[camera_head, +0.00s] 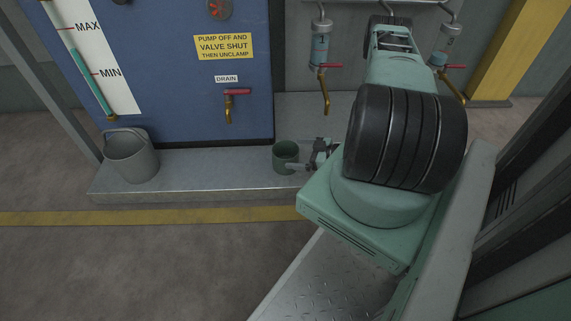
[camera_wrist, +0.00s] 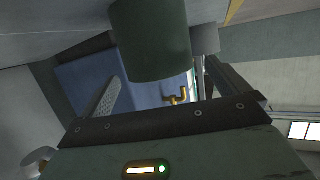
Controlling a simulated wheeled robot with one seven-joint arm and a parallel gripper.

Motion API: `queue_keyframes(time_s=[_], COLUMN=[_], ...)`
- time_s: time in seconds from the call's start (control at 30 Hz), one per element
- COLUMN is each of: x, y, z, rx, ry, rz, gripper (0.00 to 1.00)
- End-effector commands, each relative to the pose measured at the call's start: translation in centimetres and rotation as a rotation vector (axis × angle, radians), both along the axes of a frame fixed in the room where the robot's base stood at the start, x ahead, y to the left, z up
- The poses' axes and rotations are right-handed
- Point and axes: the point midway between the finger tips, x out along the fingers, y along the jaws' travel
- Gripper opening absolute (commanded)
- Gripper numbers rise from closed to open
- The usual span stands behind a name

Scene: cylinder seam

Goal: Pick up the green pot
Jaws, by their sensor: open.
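The green pot (camera_head: 286,157) stands upright on the low metal ledge, below and right of the drain tap. My gripper (camera_head: 306,159) is just right of the pot at about its height, with its jaws open and empty. In the wrist view the pot (camera_wrist: 151,42) fills the upper middle, its top part cut by the frame edge. It shows between and beyond the open fingers (camera_wrist: 160,72). A small grey piece (camera_wrist: 206,39) shows beside the pot near the right finger; I cannot tell whether it belongs to the pot. Whether either finger touches the pot is unclear.
A grey bucket (camera_head: 131,155) stands at the ledge's left end. The blue tank (camera_head: 170,110) with its red-handled drain tap (camera_head: 233,101) rises behind the ledge. Two more taps (camera_head: 324,82) hang behind my arm. The ledge (camera_head: 210,170) is bare between bucket and pot.

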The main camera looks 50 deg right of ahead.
Motion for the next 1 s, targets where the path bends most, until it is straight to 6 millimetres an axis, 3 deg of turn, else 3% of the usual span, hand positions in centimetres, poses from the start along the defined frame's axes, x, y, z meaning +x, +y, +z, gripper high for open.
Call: queue_keyframes(time_s=[0.17,0.5,0.73,0.77,0.9,1.0], x=[0.8,4.7,4.9,4.9,4.9,4.9], y=[0.2,1.3,1.4,1.4,1.4,1.4], z=[-0.4,-1.6,-1.3,-1.3,-1.4,-1.3], rx=[-0.001,0.000,0.000,0.000,0.000,0.001], ry=[0.000,0.001,0.002,0.002,0.002,0.001], rz=[-0.001,0.001,0.000,0.000,0.000,0.000], gripper=[1.00,1.00,1.00,0.97,0.58,0.56])
